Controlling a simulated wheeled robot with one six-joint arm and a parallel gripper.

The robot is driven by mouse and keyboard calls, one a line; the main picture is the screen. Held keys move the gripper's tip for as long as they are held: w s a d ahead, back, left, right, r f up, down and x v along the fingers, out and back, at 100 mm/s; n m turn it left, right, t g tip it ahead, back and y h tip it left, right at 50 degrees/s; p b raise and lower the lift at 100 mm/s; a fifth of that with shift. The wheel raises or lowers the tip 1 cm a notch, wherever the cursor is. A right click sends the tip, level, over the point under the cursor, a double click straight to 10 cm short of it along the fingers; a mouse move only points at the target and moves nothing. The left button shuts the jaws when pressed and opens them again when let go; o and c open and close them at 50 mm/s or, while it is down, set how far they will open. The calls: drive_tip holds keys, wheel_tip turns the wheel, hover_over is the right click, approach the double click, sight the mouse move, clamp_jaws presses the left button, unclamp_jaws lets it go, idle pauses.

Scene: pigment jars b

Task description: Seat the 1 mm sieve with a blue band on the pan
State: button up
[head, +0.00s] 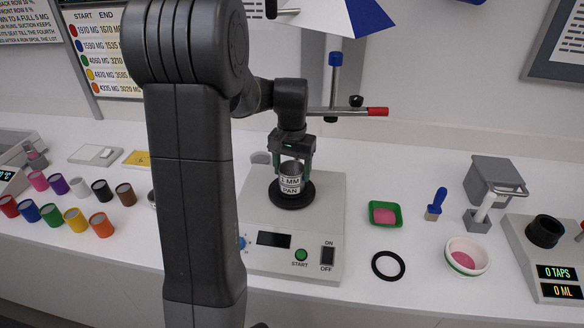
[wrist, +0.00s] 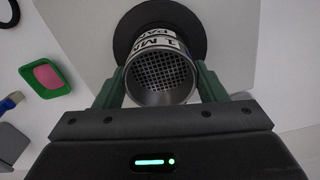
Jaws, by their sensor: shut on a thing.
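The metal sieve (head: 291,178), labelled 1 MM, is directly above the pan (head: 290,189), with no clear gap between them. The wrist view shows the sieve's mesh (wrist: 161,75) from above and a little blue by its label. The pan is upright on the black round plate (head: 291,202) of the shaker; its label also shows in the wrist view (wrist: 152,32). My gripper (head: 292,163) points down from above, its green fingers shut on the sieve from both sides. Whether the sieve's lower rim is fully down in the pan cannot be told.
The shaker (head: 325,226) has START and ON/OFF buttons at its front. To its right are a green tray (head: 398,213) with pink powder, a black ring (head: 388,266), a brush (head: 435,205) and a bowl (head: 484,248). Several coloured jars (head: 76,219) stand at left.

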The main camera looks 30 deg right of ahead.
drive_tip(key=o, duration=1.1)
wheel_tip(320, 180, up, 14)
drive_tip(key=b, duration=0.1)
drive_tip(key=shift+f, duration=0.15)
wheel_tip(320, 180, down, 14)
drive_tip(key=shift+r+p, duration=0.15)
drive_tip(key=shift+p, duration=0.4)
drive_tip(key=shift+r, duration=0.3)
drive_tip(key=shift+f, duration=0.1)
